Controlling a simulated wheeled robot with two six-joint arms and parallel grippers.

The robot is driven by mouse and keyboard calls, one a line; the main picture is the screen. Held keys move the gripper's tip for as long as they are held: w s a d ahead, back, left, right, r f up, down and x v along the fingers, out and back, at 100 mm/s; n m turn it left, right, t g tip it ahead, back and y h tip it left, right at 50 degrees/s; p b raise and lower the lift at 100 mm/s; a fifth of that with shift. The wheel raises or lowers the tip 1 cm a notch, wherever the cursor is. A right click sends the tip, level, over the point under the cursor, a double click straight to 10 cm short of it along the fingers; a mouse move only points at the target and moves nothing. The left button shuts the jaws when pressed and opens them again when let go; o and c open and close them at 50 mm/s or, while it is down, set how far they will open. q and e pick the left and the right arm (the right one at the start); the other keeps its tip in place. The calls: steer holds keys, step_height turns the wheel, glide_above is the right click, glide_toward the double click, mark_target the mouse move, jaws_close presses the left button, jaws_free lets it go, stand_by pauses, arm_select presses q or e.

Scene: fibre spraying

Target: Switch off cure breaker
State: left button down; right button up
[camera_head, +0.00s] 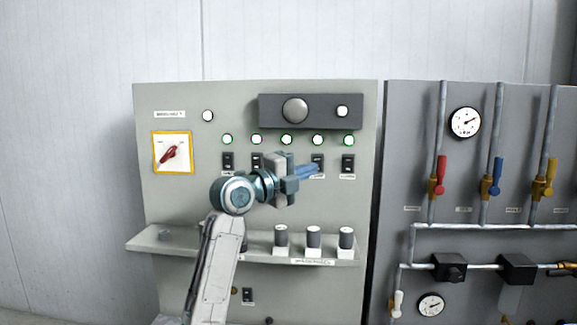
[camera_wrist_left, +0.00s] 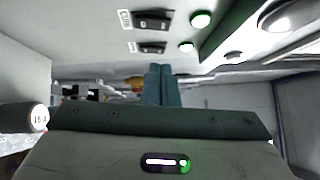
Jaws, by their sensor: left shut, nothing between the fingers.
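A row of black breaker switches (camera_head: 228,161) runs across the grey panel (camera_head: 180,215), with a lit green lamp (camera_head: 287,139) above each. The gripper hides the middle switch and part of the second; contact cannot be told. In the left wrist view two switches (camera_wrist_left: 153,20) and their lit lamps (camera_wrist_left: 201,20) show beyond the closed fingers (camera_wrist_left: 160,72).
A red rotary switch (camera_head: 170,153) on a yellow-edged plate sits at the left. A shelf (camera_head: 200,243) with several dark-topped knobs (camera_head: 314,237) juts out below the gripper. A pipe panel with coloured valves (camera_head: 439,178) and gauges (camera_head: 465,122) stands at the right.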

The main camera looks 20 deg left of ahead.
mark_target(322, 159)
arm_select(q)
steer(key=w, duration=0.1)
steer(key=w+p, duration=0.1)
steer(key=w, duration=0.1)
steer(key=w+a+p, duration=0.1)
steer(key=shift+w+r, duration=0.25)
steer(key=shift+r, duration=0.05)
steer(key=shift+d, duration=0.15)
